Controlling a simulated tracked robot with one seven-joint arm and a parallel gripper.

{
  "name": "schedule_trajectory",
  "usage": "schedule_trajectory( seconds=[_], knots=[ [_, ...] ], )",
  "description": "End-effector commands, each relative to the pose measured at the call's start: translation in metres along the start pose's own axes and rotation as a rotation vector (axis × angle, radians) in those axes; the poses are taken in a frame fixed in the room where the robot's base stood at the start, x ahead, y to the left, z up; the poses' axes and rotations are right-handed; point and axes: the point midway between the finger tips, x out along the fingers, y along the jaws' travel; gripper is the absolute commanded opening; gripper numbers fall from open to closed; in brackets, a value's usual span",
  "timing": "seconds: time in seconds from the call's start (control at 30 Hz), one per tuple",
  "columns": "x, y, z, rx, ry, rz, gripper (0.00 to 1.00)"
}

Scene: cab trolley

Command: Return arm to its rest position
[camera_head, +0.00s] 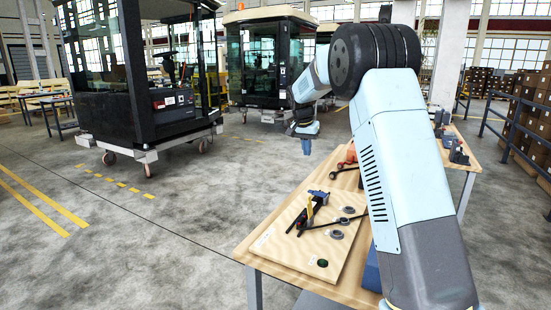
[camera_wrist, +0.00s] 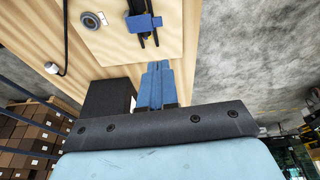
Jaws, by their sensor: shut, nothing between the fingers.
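My arm rises from the lower right of the head view and bends over at the elbow. My gripper (camera_head: 307,146) hangs from its far end, pointing down, left of the workbench top in the picture. Its blue fingers are together with nothing between them. In the wrist view my gripper (camera_wrist: 157,68) also shows shut and empty. The wooden workbench (camera_head: 256,240) stands below my arm. A tool with a blue body (camera_wrist: 139,22) lies on its board in the wrist view.
The board (camera_head: 285,252) carries tools and rings. Dark devices (camera_head: 457,150) stand at the bench's far right. A cab on a wheeled trolley (camera_head: 112,115) stands at left, and another cab (camera_head: 262,60) stands behind. Boxes (camera_head: 533,95) and a railing are at right. The floor (camera_head: 150,240) at left is clear.

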Motion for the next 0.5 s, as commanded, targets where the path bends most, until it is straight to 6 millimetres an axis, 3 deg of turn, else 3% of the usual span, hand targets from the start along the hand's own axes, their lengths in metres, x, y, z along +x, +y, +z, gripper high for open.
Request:
schedule_trajectory(
  seconds=[0.2, 0.5],
  knots=[
    [-0.051, 0.039, 0.025, -0.044, 0.009, -0.040, 0.00],
    [-0.109, 0.092, 0.073, -0.119, 0.025, -0.093, 0.00]
  ],
)
